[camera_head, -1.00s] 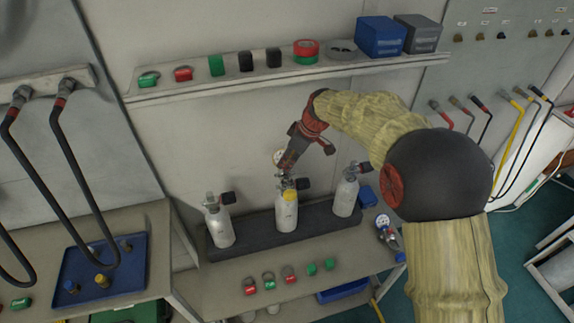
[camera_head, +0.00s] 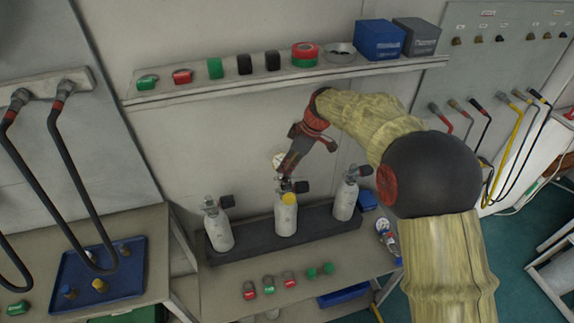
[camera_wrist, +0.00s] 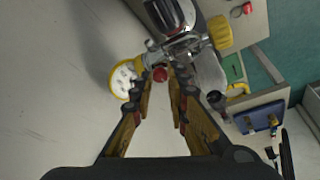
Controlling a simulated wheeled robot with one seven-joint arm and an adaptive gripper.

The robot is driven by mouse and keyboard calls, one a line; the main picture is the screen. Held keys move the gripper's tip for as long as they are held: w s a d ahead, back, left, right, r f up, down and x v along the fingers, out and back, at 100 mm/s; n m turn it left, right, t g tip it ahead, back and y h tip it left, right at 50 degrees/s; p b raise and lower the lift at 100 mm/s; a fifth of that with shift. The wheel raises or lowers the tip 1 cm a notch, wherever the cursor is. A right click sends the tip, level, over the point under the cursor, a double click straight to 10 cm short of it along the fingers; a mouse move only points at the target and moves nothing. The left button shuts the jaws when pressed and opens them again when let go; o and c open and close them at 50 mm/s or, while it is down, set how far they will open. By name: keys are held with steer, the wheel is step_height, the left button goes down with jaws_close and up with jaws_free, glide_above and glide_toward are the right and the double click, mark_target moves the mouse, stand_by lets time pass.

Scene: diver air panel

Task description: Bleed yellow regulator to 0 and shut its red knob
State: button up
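The yellow regulator sits on top of the middle grey cylinder (camera_head: 286,217). In the wrist view its yellow-rimmed gauge (camera_wrist: 122,79) is at left and its yellow knob (camera_wrist: 220,32) at upper right. The yellow knob also shows in the head view (camera_head: 289,199). The gauge face is too small to read. A small red knob (camera_wrist: 160,74) lies between the tips of my gripper (camera_wrist: 161,82). The fingers are apart, with the knob at or just beyond their tips; contact cannot be told. In the head view my gripper (camera_head: 287,172) points down at the regulator.
Two other cylinders, at left (camera_head: 218,232) and right (camera_head: 346,202), stand close by in the dark rack (camera_head: 250,240). A wall shelf (camera_head: 180,91) with several small items is behind my arm. Several red and green items lie on the bench in front.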

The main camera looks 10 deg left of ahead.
steer(key=o, duration=0.4)
steer(key=shift+r, duration=0.25)
steer(key=d, duration=0.4)
steer(key=s+d, duration=0.1)
steer(key=d, duration=0.7)
steer(key=shift+s+d+r, duration=0.15)
steer(key=shift+s+r, duration=0.1)
steer(key=shift+r, duration=0.05)
